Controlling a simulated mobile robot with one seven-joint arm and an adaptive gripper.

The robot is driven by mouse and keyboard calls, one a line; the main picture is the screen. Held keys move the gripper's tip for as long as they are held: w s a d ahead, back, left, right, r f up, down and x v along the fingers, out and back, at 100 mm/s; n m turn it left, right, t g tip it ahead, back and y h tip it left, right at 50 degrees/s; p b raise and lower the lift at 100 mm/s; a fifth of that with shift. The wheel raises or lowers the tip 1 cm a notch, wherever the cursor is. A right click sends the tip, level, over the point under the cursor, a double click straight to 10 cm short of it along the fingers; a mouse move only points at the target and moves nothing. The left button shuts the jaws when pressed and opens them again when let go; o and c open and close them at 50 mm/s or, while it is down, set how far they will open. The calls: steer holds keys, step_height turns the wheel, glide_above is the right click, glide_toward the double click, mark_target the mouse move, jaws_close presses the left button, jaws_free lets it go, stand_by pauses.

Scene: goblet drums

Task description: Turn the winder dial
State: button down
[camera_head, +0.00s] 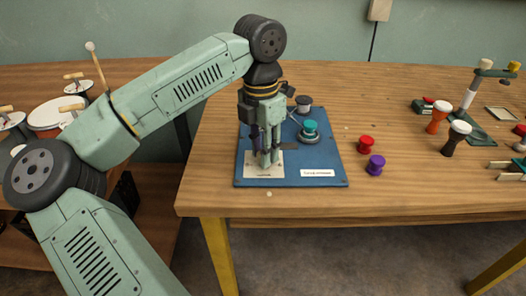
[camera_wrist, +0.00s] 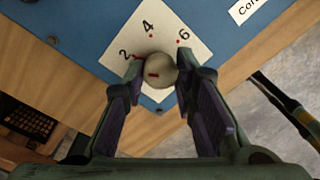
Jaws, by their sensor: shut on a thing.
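The winder dial (camera_wrist: 158,70) is a round, pale grey-brown knob with a short red mark on its top. It sits on a white card (camera_wrist: 190,28) printed with 2, 4 and 6, with red marks by the numbers. My gripper (camera_wrist: 160,73) is shut on the dial, one finger on each side. In the head view my gripper (camera_head: 265,164) points straight down at the white card (camera_head: 252,170) on the front left of a blue board (camera_head: 325,165). The dial is mostly hidden there by the fingers.
A teal-topped spool (camera_head: 310,130) and a dark spool (camera_head: 303,103) stand on the board behind and right of my gripper. A red spool (camera_head: 366,144) and a purple spool (camera_head: 376,165) stand right of the board. The table's front edge is close.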

steer(key=shift+m, duration=0.3)
steer(key=c, duration=1.3)
jaws_free()
step_height(320, 180, up, 12)
steer(key=shift+w+a, duration=0.15)
